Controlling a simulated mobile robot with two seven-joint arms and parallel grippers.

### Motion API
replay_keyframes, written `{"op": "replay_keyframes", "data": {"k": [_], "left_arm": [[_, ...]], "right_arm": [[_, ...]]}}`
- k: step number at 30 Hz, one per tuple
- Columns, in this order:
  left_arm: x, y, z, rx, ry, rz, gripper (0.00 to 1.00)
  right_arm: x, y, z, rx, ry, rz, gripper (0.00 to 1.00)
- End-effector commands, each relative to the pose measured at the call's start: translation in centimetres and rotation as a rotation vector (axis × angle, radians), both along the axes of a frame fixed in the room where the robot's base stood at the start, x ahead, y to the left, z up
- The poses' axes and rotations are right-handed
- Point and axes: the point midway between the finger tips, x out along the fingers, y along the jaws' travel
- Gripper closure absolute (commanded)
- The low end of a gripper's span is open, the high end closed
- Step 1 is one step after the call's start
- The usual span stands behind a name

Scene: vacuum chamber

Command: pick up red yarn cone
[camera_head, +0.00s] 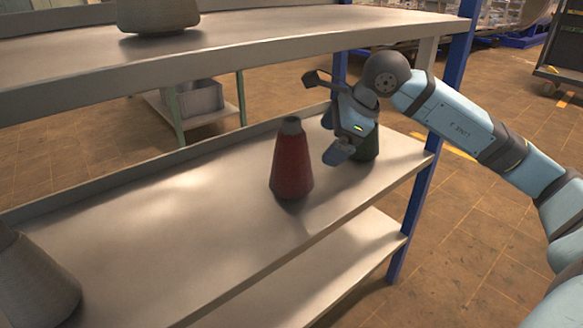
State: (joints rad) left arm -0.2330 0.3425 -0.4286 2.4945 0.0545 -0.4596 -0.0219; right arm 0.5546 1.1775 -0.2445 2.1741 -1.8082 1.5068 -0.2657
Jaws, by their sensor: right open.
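The red yarn cone (291,165) stands upright on the middle shelf, with a grey tip at its top. My right gripper (332,138) is just to the right of the cone, at about its upper half, and looks apart from it. Its jaws are open, with nothing seen between them. A dark green cone (368,144) stands on the shelf behind my right gripper, which partly hides it. My left gripper is not in view.
A grey cone (35,283) stands at the near left of the middle shelf (160,225). A blue post (415,205) bounds the shelf's right end.

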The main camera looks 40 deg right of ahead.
Motion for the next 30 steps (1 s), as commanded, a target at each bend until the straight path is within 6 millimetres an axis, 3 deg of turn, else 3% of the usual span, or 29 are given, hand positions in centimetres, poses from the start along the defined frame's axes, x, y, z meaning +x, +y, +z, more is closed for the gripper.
{"op": "replay_keyframes", "data": {"k": [6,14,23,25,30], "left_arm": [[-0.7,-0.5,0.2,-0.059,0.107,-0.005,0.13],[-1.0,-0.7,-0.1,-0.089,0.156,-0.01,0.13],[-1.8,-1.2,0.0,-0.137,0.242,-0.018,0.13],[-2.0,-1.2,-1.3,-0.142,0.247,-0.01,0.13],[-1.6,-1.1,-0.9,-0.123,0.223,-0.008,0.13]], "right_arm": [[3.1,1.8,0.5,0.005,0.001,0.003,0.0],[4.8,2.6,0.1,0.004,0.002,0.001,0.0],[8.7,4.7,0.2,0.005,0.002,0.003,0.0],[8.8,4.7,-1.1,0.004,0.003,0.003,0.0],[9.0,4.7,-1.1,0.002,0.001,0.002,0.0]]}}
